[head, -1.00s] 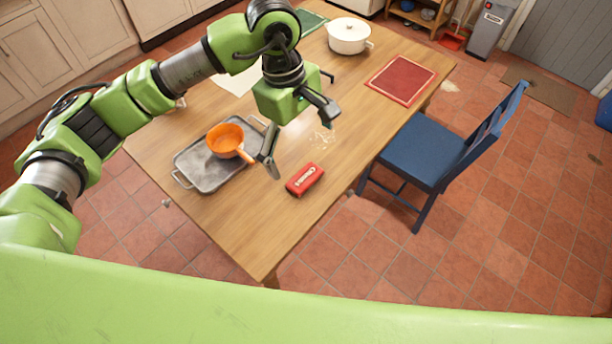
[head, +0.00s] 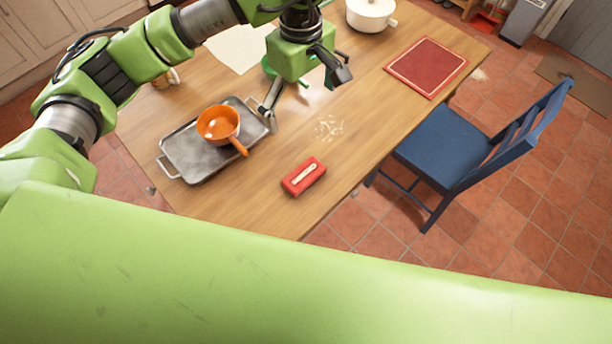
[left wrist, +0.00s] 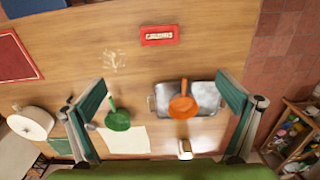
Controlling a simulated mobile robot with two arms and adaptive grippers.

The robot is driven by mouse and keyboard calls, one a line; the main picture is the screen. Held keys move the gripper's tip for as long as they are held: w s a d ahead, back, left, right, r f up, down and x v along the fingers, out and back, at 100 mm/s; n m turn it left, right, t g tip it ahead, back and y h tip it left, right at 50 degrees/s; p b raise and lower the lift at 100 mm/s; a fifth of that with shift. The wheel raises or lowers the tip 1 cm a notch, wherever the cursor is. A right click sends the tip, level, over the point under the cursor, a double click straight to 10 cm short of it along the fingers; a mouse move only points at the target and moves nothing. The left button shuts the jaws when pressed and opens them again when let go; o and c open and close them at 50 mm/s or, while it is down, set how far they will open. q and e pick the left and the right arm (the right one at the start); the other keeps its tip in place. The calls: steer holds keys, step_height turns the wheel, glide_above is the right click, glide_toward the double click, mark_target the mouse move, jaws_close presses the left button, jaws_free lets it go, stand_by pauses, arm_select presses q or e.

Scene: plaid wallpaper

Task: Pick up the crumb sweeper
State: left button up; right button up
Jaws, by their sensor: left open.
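The crumb sweeper appears to be the red block with a pale label (head: 304,176). It lies flat on the wooden table near the front edge. In the left wrist view the red block (left wrist: 159,35) is at the top, its label lettering too small to read surely. My left gripper (head: 305,100) is open and empty above the table, behind the block and apart from it. Its two spread fingers show at either side in the left wrist view (left wrist: 163,98). My right gripper is not in view.
A grey tray (head: 187,172) with an orange pan (head: 216,124) is left of the block. Pale crumbs (head: 329,127) lie behind it. A red mat (head: 427,66), a white pot (head: 371,14) and a green utensil (left wrist: 117,120) are farther off. A blue chair (head: 445,142) stands at the right.

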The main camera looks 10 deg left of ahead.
arm_select(q)
step_height(320, 180, down, 16)
steer(key=b, duration=1.5)
steer(key=p, duration=0.2)
glide_above(304, 174)
step_height(304, 174, down, 8)
steer(key=shift+w+f, duration=0.1)
steer(key=shift+f, duration=0.05)
step_height(304, 174, down, 4)
steer(key=shift+f+p, duration=0.1)
steer(key=shift+p, duration=0.55)
steer(key=shift+f, duration=0.55)
steer(key=c, duration=1.1)
